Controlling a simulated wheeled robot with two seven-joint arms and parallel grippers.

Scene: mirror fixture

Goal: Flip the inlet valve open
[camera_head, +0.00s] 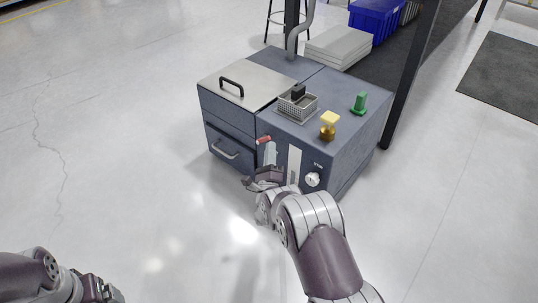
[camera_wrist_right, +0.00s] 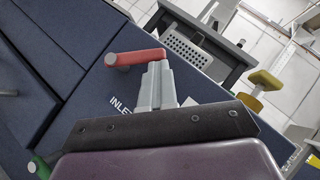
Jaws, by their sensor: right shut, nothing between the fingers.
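The inlet valve's red lever handle (camera_head: 264,139) sticks out from the front face of the blue-grey cabinet, near its top edge. The red handle (camera_wrist_right: 135,57) also shows in the right wrist view, above a partly hidden "INLET" label (camera_wrist_right: 119,105). My right gripper (camera_head: 270,148) is shut and empty in front of the cabinet. In the wrist view its fingertips (camera_wrist_right: 158,68) are close to the handle's right end; I cannot tell whether they touch. My left gripper (camera_head: 102,291) is at the bottom left, far from the cabinet, its jaws unclear.
On the cabinet top stand a wire basket (camera_head: 290,114) with a dark block, a yellow-topped brass piece (camera_head: 328,128) and a green piece (camera_head: 359,103). A white round knob (camera_head: 313,179) is on the front face. The floor at left is clear.

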